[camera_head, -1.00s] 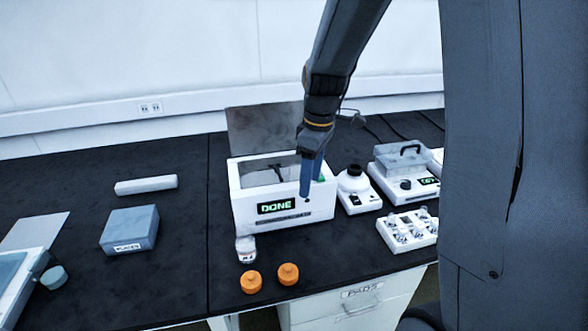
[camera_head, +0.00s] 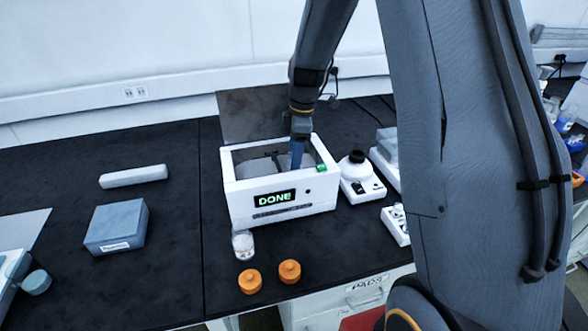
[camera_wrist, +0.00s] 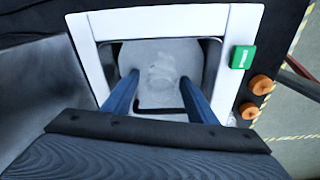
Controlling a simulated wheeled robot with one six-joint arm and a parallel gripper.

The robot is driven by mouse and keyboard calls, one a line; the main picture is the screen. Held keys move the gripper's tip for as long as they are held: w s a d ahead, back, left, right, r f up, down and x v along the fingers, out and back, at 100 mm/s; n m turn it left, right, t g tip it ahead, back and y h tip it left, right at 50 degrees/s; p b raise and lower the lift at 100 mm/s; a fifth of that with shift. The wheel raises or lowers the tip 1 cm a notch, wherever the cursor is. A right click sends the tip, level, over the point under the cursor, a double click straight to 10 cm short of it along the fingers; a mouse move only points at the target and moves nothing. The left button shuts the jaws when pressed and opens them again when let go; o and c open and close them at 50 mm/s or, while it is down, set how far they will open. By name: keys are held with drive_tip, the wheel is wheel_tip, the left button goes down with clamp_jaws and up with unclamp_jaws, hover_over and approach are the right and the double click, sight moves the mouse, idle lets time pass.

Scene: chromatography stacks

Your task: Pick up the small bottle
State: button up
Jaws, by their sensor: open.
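A small clear bottle (camera_head: 243,243) with whitish contents stands on the black bench against the front left of the white box-shaped machine (camera_head: 230,195).
Two orange caps (camera_head: 250,281) (camera_head: 289,271) sit at the bench front. A grey panel (camera_head: 245,112) stands behind the machine. A white device with a black top (camera_head: 360,180) is close on its right. The bench left of the machine is mostly clear, beyond a blue-grey box (camera_head: 117,227).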

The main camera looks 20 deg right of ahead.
drive_tip(key=shift+a+f+p, duration=0.15)
drive_tip(key=shift+f+p, duration=0.05)
drive_tip(key=shift+f, duration=0.65)
drive_tip(key=shift+a+f+p, duration=0.1)
drive_tip(key=shift+f+p, duration=0.1)
drive_tip(key=shift+f, duration=0.65)
drive_tip(key=c, duration=1.1)
drive_tip(key=shift+o, duration=0.2)
drive_tip(key=shift+r, duration=0.15)
